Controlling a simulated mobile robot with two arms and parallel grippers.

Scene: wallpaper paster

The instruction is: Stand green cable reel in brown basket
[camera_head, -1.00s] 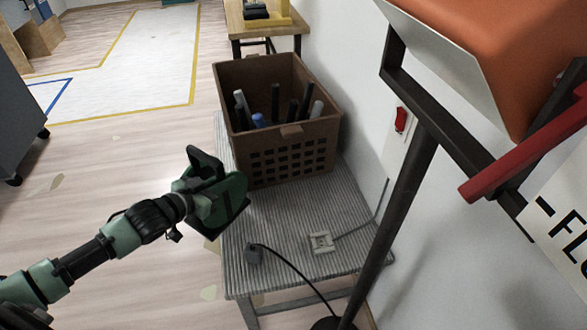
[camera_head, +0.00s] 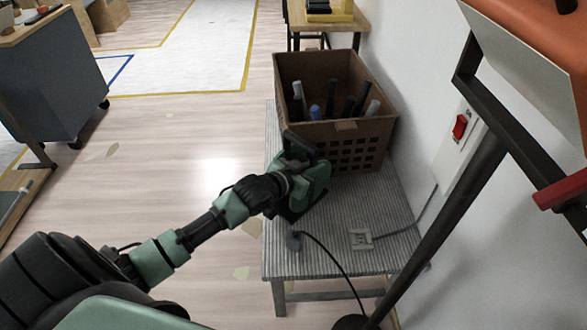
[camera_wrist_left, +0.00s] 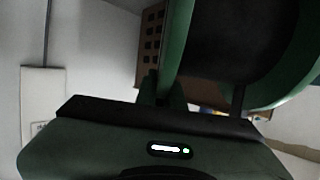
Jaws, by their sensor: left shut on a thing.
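The green cable reel (camera_head: 316,186), with a black handle on top, is in my left gripper (camera_head: 284,184), which is shut on it. The reel is near the left edge of the striped table, in front of the brown basket; I cannot tell whether it touches either. In the left wrist view the reel's green rim (camera_wrist_left: 176,45) and dark drum fill the upper right. The brown basket (camera_head: 358,152) stands upright at the table's back and holds several dark, grey and blue rods. Part of it shows in the left wrist view (camera_wrist_left: 152,62). My right gripper is not in view.
A dark slanted post (camera_head: 445,225) and a wall with a red switch (camera_head: 460,127) are on the right.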

